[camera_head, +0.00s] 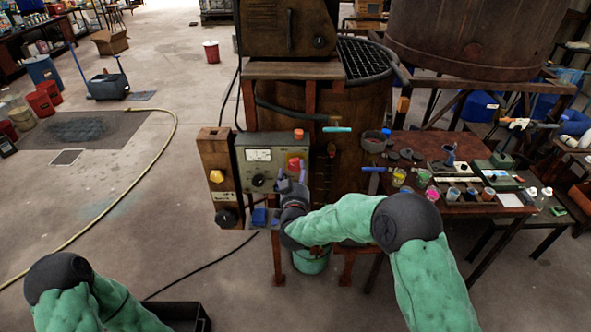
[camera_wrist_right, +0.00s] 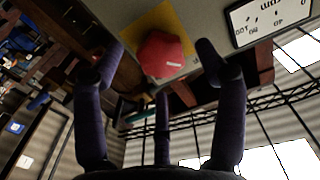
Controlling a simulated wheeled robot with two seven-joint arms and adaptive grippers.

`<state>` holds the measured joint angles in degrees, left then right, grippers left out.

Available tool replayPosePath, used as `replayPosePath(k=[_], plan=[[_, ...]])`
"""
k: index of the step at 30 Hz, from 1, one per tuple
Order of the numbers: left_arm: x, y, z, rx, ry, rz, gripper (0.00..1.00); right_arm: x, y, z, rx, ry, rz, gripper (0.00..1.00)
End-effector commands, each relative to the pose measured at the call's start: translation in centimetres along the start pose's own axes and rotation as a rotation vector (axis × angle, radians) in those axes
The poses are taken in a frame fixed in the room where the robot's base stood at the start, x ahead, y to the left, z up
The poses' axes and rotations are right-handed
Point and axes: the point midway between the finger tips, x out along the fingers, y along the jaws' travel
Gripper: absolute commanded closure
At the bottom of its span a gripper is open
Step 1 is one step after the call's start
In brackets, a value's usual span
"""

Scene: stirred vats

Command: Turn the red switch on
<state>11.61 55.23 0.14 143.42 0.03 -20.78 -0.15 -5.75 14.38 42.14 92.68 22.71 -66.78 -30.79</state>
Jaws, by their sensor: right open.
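The red switch (camera_head: 294,163) is a red knob on a yellow plate, at the right side of the grey control box with a dial gauge (camera_head: 258,155). In the right wrist view the red switch (camera_wrist_right: 162,54) sits between the fingertips of my right gripper (camera_wrist_right: 161,58). The fingers are spread on either side of it, and I cannot tell whether any of them touches it. In the head view my right gripper (camera_head: 291,178) is just below and in front of the switch and partly covers it. My left gripper is out of the picture; only my left arm shows at lower left.
A wooden box with a yellow knob (camera_head: 216,176) stands left of the control box. A rusty vat (camera_head: 470,35) rises at upper right. A table (camera_head: 480,208) with paint pots and tools stands at right. A yellow hose (camera_head: 155,155) lies on the open floor at left.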

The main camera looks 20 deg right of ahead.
Motion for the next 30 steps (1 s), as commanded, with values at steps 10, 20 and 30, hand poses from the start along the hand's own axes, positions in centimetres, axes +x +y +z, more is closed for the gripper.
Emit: replayPosePath(k=[10,20,30], plan=[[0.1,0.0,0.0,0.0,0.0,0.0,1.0,2.9,0.0,0.0,0.0,0.0,-0.001,0.28],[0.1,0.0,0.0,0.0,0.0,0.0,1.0,2.9,0.0,0.0,0.0,-0.001,-0.001,0.48],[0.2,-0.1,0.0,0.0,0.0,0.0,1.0,2.9,0.0,0.1,0.004,-0.003,-0.002,0.84]])
